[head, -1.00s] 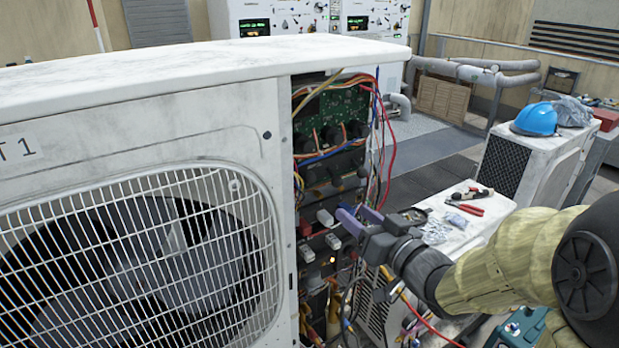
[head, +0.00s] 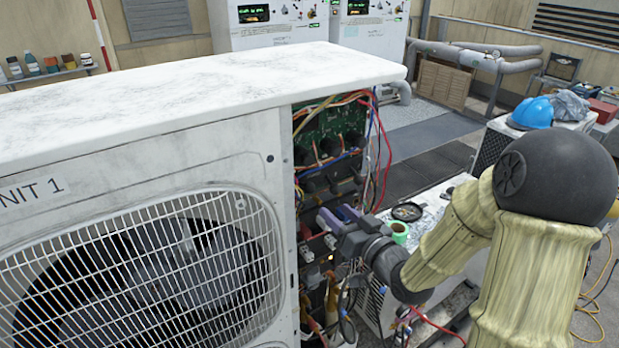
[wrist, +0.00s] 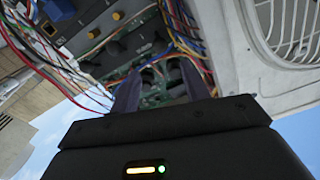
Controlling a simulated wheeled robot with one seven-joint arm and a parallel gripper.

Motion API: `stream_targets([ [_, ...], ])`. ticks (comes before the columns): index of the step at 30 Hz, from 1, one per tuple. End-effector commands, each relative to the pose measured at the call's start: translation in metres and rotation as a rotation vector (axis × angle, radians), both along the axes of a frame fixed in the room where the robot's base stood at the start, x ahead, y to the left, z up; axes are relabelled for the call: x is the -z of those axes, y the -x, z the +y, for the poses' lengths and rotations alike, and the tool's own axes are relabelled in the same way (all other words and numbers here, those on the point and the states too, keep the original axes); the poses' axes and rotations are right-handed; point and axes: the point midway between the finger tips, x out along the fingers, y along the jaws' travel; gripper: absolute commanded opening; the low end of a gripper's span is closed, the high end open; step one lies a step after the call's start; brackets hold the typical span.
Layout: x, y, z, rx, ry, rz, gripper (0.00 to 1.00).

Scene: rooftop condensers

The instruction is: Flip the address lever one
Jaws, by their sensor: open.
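My gripper (head: 336,215) is open and empty in front of the open electrical bay of the white condenser unit (head: 130,145). Its two purple-grey fingers point left into the bay in the head view. In the wrist view my gripper (wrist: 160,85) points at the green circuit board (wrist: 160,93). The board (head: 325,125) sits in the upper part of the bay in the head view. In the wrist view a dark panel (wrist: 125,45) with yellow knobs lies beyond the fingers. I cannot make out which part is address lever one; my fingers hide some of the bay.
Loose coloured wires (head: 378,150) hang along the bay's right edge. A blue hard hat (head: 533,113) lies farther back. Grey pipes (head: 480,58) run along the back.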

Motion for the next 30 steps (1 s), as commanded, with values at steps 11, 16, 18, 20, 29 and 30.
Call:
stream_targets([
  [11, -0.002, -0.04, 0.03, 0.0, 0.001, 0.003, 0.46],
  [16, -0.002, -0.065, 0.047, 0.0, 0.001, 0.002, 0.46],
  [18, -0.002, -0.075, 0.054, 0.0, 0.002, 0.004, 0.46],
  [20, -0.002, -0.083, 0.059, 0.001, 0.001, 0.003, 0.46],
  [29, 0.001, -0.101, 0.071, 0.002, 0.004, 0.002, 0.46],
  [30, 0.002, -0.101, 0.071, 0.002, 0.004, 0.002, 0.46],
])
